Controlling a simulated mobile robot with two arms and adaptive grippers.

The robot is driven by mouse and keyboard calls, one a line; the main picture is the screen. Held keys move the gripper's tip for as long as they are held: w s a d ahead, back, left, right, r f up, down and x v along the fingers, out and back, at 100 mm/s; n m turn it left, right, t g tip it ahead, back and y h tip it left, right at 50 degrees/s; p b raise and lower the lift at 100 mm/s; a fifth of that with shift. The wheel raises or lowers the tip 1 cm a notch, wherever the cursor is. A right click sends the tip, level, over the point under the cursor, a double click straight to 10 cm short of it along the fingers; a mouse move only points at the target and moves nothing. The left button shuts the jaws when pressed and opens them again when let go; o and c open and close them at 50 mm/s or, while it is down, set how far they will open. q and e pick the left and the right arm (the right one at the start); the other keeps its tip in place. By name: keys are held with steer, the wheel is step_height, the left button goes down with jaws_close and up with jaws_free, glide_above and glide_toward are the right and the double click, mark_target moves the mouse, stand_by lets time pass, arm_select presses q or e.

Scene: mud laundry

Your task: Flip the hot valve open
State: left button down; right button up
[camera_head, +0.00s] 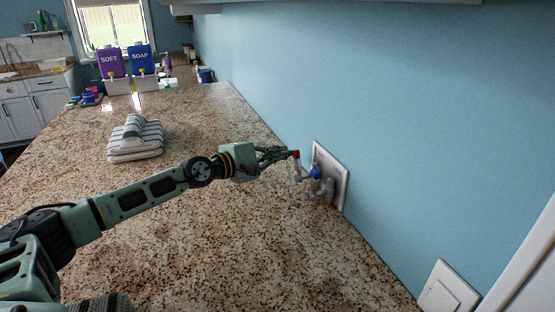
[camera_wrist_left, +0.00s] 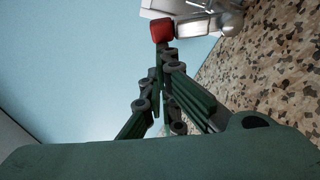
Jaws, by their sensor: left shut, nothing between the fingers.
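The hot valve's red handle (camera_head: 295,154) shows at the wall plate (camera_head: 331,172), above the granite counter. A blue handle (camera_head: 315,173) sits on the same plate, nearer the camera, with metal fittings below it. My left gripper (camera_head: 287,152) reaches in from the left, its fingertips right at the red handle. In the left wrist view the red handle (camera_wrist_left: 162,32) is just past the closed fingertips (camera_wrist_left: 163,50). The fingers are shut with nothing between them; whether they touch the handle is hard to tell. My right gripper is not in view.
A purple SOFT box (camera_head: 111,62) and a blue SOAP box (camera_head: 141,60) stand at the far end. A white wall switch (camera_head: 447,290) is at the lower right.

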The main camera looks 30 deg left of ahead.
arm_select(q)
steer(key=shift+s+d+r+m+t+p, duration=0.35)
steer(key=shift+s+d+r+m, duration=0.15)
steer(key=shift+m, duration=0.55)
steer(key=shift+s+d+r+m+t+p, duration=0.4)
steer(key=shift+r+m, duration=0.2)
steer(key=shift+m, duration=0.45)
steer(key=shift+d, duration=0.1)
steer(key=v, duration=1.2)
steer(key=shift+f, duration=0.1)
